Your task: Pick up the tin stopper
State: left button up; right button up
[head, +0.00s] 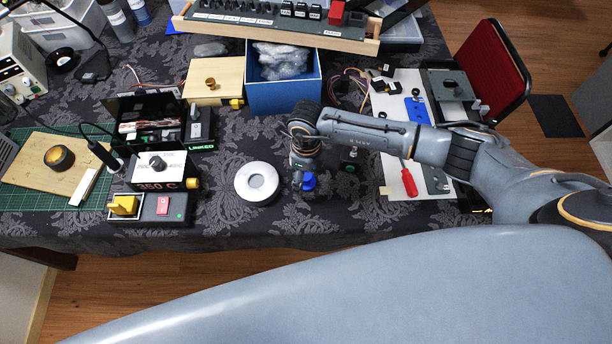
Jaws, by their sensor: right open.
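My right gripper (303,190) points down over the front middle of the table and is open; its fingers are small and dark here. A blue round piece (309,181) shows right at its fingertips, partly covered by them. I cannot tell whether the fingers touch it. A white round disc (257,183) with a grey hub lies just left of the gripper, apart from it. I cannot tell for certain which piece is the tin stopper. My left gripper is out of view.
A small dark box with a green button (349,168) stands right of the gripper. A red screwdriver (409,182) lies on a white board further right. A control box with a yellow switch (124,204) stands at left. A blue box (284,98) stands behind.

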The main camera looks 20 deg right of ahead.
jog(key=shift+f, duration=0.8)
jog(key=c, duration=1)
jog(key=shift+r, duration=0.1)
